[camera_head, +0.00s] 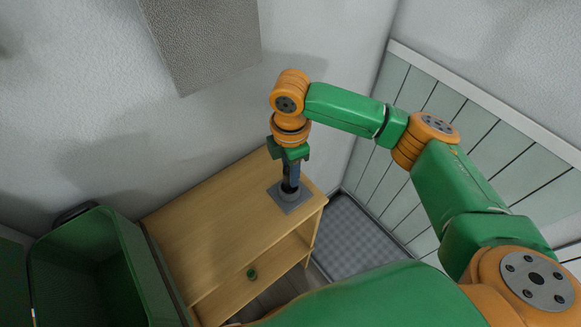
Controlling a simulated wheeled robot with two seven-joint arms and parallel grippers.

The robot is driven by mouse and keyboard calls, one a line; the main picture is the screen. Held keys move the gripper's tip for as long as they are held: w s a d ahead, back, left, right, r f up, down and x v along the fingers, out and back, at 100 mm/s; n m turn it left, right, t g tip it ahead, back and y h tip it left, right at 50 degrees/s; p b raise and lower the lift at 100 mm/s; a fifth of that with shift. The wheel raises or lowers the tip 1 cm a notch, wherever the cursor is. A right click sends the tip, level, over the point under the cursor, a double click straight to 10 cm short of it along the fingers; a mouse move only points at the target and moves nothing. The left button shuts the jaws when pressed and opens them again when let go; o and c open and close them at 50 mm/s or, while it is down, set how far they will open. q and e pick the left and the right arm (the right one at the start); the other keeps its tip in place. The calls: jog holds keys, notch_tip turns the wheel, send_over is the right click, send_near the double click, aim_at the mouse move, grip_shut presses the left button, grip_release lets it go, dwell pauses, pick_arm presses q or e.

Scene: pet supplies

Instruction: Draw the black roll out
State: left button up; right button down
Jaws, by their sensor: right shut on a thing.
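My right gripper (290,181) points straight down over the far right corner of the wooden cabinet top. It is shut on the black roll (289,188), a dark, short upright piece of which only a little shows between and below the fingers. Directly beneath is a grey square holder (291,202) lying flat on the cabinet top. The roll's lower end is at the holder's middle; I cannot tell how deep it sits. My left gripper is not in view.
The wooden cabinet (212,232) has an open shelf and a small green round piece (252,274) near its front edge. A green bin (95,262) stands to its left. A grey mat (352,238) lies to the right. Most of the cabinet top is clear.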

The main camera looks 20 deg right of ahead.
jog(key=shift+r+p, duration=1.65)
jog(key=shift+f, duration=0.1)
